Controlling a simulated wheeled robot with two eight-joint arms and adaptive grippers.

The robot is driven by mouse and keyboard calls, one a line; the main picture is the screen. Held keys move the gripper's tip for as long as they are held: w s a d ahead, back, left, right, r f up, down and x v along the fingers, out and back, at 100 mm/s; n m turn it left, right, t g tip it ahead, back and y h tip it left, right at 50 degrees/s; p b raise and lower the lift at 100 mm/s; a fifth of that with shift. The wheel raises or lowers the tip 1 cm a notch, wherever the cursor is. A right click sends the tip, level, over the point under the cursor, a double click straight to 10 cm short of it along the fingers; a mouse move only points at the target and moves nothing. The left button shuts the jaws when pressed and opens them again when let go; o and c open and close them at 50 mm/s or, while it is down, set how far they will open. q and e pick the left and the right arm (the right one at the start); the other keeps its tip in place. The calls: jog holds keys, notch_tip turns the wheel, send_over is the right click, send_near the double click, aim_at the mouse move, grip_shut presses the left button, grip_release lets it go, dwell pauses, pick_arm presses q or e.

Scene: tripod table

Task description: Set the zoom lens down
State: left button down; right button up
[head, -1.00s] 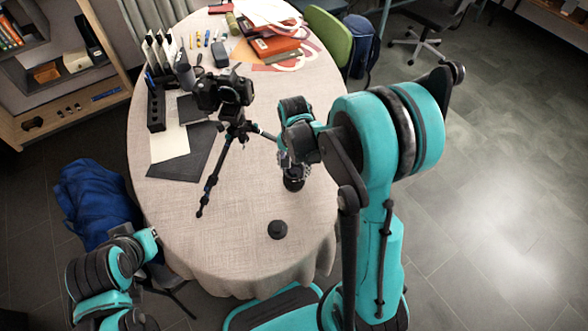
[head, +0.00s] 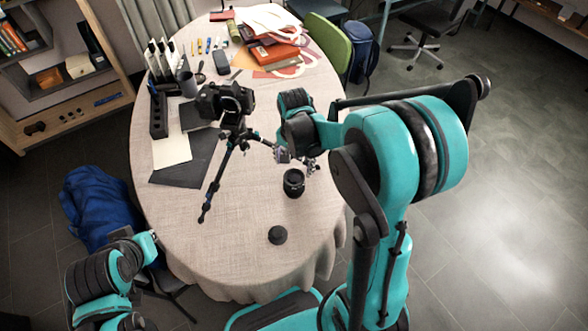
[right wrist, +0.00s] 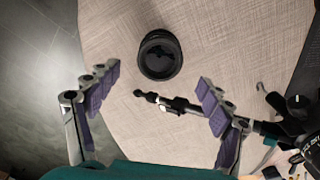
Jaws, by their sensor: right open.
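The black zoom lens (head: 294,183) stands upright on the cloth-covered table (head: 240,240), right of the tripod (head: 222,170). In the right wrist view the lens (right wrist: 159,55) stands ahead of the fingertips, apart from both. My right gripper (head: 298,160) is open and empty, just behind the lens in the head view; its two purple-padded fingers (right wrist: 155,90) are spread wide. One tripod leg lies between them in the wrist view. A black camera (head: 228,101) sits on the tripod. My left arm is at the lower left; its gripper cannot be made out.
A small black round object (head: 277,235) lies near the table's front. Dark and pale sheets, a black organizer (head: 158,112), a mug and an orange box (head: 272,50) fill the left and back.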

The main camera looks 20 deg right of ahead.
notch_tip(320, 180, up, 6)
jog(key=p, duration=0.2)
jog(key=s+a+r+n+t, duration=0.5)
jog(key=s+r+n+t, duration=0.2)
jog(key=s+n, duration=0.3)
jog(key=shift+s+r, duration=0.4)
jog(key=shift+s, duration=0.55)
